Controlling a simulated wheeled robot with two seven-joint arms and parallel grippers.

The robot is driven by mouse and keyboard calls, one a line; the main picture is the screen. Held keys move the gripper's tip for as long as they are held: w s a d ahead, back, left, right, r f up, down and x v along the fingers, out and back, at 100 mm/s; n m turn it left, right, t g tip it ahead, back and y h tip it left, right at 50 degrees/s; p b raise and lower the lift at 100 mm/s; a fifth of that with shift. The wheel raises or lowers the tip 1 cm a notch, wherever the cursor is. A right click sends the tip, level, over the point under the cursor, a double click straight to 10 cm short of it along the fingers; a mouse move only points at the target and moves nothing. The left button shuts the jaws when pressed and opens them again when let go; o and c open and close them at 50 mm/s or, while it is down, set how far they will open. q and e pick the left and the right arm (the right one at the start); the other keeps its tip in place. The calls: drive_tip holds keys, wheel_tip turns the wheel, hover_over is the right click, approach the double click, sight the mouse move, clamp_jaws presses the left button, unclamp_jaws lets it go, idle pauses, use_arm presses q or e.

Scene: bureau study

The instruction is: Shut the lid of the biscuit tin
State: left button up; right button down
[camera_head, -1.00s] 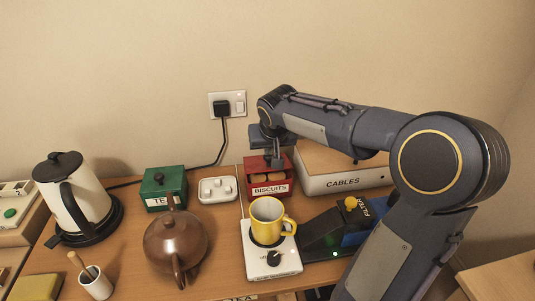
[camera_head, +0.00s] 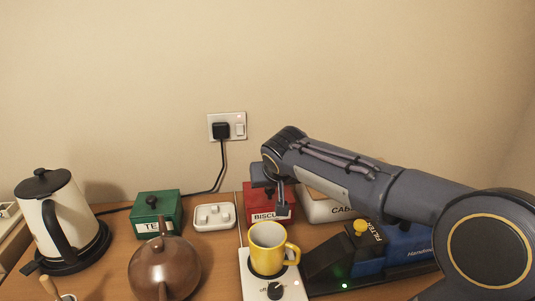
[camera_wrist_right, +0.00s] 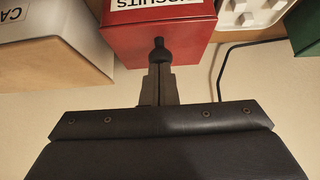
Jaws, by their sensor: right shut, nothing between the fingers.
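The red biscuit tin (camera_head: 253,203) stands at the back middle of the desk, partly covered by my right arm. Its lid (camera_wrist_right: 185,40) lies down over the top in the right wrist view, and no biscuits show. My right gripper (camera_head: 282,207) is shut and empty, pointing down at the lid. In the right wrist view its fingertips (camera_wrist_right: 160,66) are right at the dark knob (camera_wrist_right: 160,45); I cannot tell whether they touch. The lid's far edge is hard to see. My left gripper is not in view.
A cables box (camera_head: 315,206) stands right of the tin, and a white block with knobs (camera_head: 214,224) left of it. A yellow mug (camera_head: 265,250) on a white warmer is in front. A green tea tin (camera_head: 158,207), brown teapot (camera_head: 165,267) and kettle (camera_head: 55,215) stand further left.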

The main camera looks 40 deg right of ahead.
drive_tip(key=shift+r, duration=0.1)
drive_tip(key=w+r+p+v, duration=0.1)
drive_tip(key=p+v, duration=0.3)
drive_tip(key=v, duration=0.9)
drive_tip(key=shift+d, duration=0.3)
drive_tip(key=shift+f, duration=0.1)
